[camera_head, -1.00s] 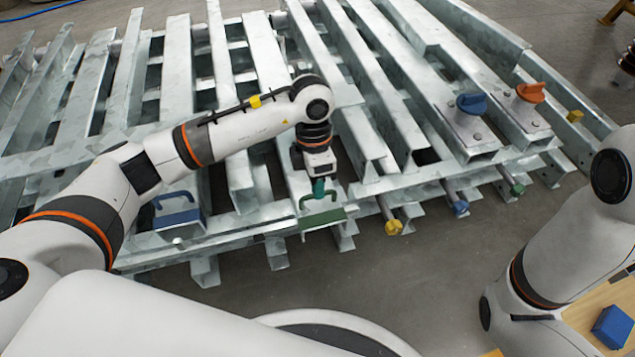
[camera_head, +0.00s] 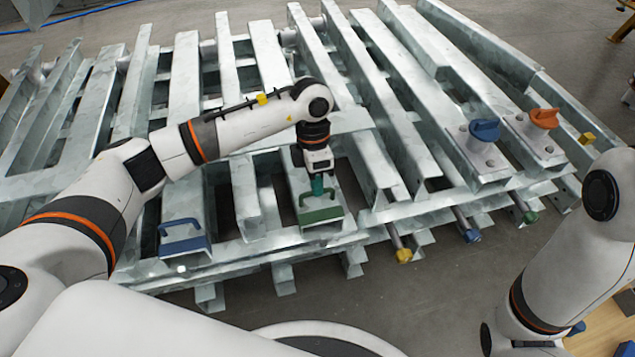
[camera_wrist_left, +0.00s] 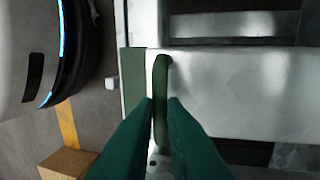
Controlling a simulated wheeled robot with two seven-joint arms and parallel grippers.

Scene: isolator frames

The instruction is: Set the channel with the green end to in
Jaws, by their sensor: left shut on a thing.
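The channel with the green end (camera_head: 321,215) lies among galvanized channels, its green end plate just above the front cross rail. A green loop handle (camera_wrist_left: 161,110) stands on that end. My left gripper (camera_head: 317,190) reaches down from above with teal fingers, shut on the green handle; in the left wrist view the fingers (camera_wrist_left: 159,104) close on both sides of it. To the left, the channel with the blue end (camera_head: 184,244) and its blue handle sits near the same rail. My right arm shows at the right, but its gripper is out of view.
Yellow (camera_head: 403,256), blue (camera_head: 471,236) and green (camera_head: 531,217) knobs on rods stick out of the front, right of the green end. A blue knob (camera_head: 485,130) and an orange knob (camera_head: 544,118) stand on the right beams. Bare floor lies in front.

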